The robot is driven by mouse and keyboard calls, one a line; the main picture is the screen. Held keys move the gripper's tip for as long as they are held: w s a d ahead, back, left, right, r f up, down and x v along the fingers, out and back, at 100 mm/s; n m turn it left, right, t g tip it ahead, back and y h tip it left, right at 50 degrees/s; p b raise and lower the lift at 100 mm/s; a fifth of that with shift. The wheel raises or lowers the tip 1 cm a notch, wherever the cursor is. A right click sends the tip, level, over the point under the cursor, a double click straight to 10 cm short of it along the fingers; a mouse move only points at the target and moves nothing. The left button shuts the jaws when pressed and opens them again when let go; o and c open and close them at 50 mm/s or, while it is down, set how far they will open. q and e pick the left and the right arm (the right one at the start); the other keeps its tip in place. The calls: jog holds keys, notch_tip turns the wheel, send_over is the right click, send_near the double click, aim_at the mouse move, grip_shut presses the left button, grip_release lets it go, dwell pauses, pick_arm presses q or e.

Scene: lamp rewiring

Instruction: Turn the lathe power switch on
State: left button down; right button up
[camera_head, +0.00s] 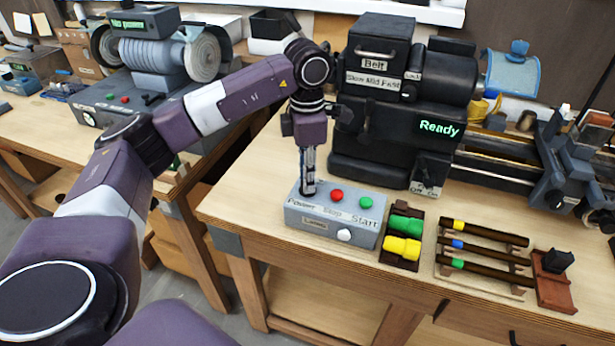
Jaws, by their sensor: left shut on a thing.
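The grey control box (297,220) sits near the front left of the lathe bench. Its labels read Power, Stop and Start. A red button (336,195), a green button (365,202) and a white knob (344,235) show on it. My left gripper (308,188) points down at the box's Power end, its fingers shut at the power switch, which they hide. The switch's position cannot be seen. The dark lathe (376,143) stands behind the box, and its display (438,127) glows green with "Ready". My right gripper is not in view.
Green and yellow pieces (404,236) lie right of the box. A rack of banded rods (484,252) and a red-brown block (553,283) follow along the front edge. A bench grinder (150,50) stands on another bench at left.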

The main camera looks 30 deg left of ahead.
pick_arm(q)
jog(key=shift+r, duration=0.1)
dwell(0.5)
jog(key=c, duration=1.6)
grip_release()
jog(key=shift+a, duration=0.1)
notch_tip(320, 180, up, 12)
jog(key=shift+f, duration=0.1)
